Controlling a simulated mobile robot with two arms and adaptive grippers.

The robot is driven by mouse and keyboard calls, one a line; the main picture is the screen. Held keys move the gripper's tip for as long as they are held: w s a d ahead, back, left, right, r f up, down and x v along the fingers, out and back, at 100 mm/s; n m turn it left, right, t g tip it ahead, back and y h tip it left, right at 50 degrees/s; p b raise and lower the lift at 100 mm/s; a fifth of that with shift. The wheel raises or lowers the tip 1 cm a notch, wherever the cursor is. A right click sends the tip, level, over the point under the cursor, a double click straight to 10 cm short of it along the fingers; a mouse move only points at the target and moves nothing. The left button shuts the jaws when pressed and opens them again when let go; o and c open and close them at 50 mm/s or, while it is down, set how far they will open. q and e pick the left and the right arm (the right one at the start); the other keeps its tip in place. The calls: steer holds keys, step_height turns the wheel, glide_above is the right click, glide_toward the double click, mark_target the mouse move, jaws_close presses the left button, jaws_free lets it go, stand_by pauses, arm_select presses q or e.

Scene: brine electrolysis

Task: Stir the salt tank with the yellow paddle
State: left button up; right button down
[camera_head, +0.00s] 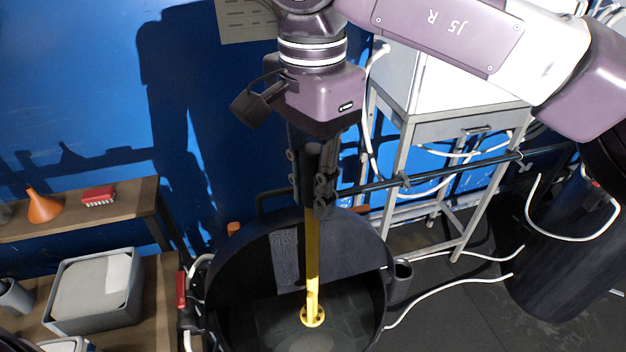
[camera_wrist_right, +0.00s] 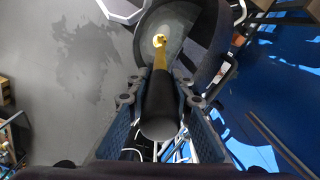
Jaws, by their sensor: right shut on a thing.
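The yellow paddle (camera_head: 312,262) hangs near upright from my right gripper (camera_head: 325,200), which is shut on its upper part. In the right wrist view, the paddle's dark handle end (camera_wrist_right: 160,108) sits between the fingers of the right gripper (camera_wrist_right: 158,92), and its yellow foot (camera_wrist_right: 159,41) shows beyond. The salt tank (camera_head: 232,258) is a round black tub below the gripper. The paddle's round foot is inside the tank's outline, over its grey inside; I cannot tell if it touches the bottom. My left gripper is not in view.
A wooden shelf (camera_head: 75,222) at left holds an orange funnel (camera_head: 43,206) and a red block (camera_head: 98,196). A grey bin (camera_head: 92,290) stands below. A metal stand (camera_head: 455,130) with white hoses is behind the tank at right. A black drum (camera_head: 562,270) stands far right.

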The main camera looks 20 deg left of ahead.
mark_target(314, 300)
steer(key=shift+s+f, duration=0.15)
steer(key=shift+f, duration=0.4)
steer(key=shift+d+f+b, duration=0.1)
steer(key=shift+f+b, duration=0.2)
steer(key=shift+b, duration=0.2)
step_height(314, 300, down, 4)
steer(key=b, duration=0.3)
steer(key=f+b, duration=0.2)
steer(key=f, duration=0.1)
steer(key=shift+w, duration=0.2)
step_height(314, 300, down, 2)
steer(key=shift+f+b, duration=0.25)
steer(key=shift+b, duration=0.8)
arm_select(q)
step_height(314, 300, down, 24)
steer(key=b, duration=1.5)
arm_select(e)
step_height(314, 300, down, 20)
steer(key=shift+r, duration=0.15)
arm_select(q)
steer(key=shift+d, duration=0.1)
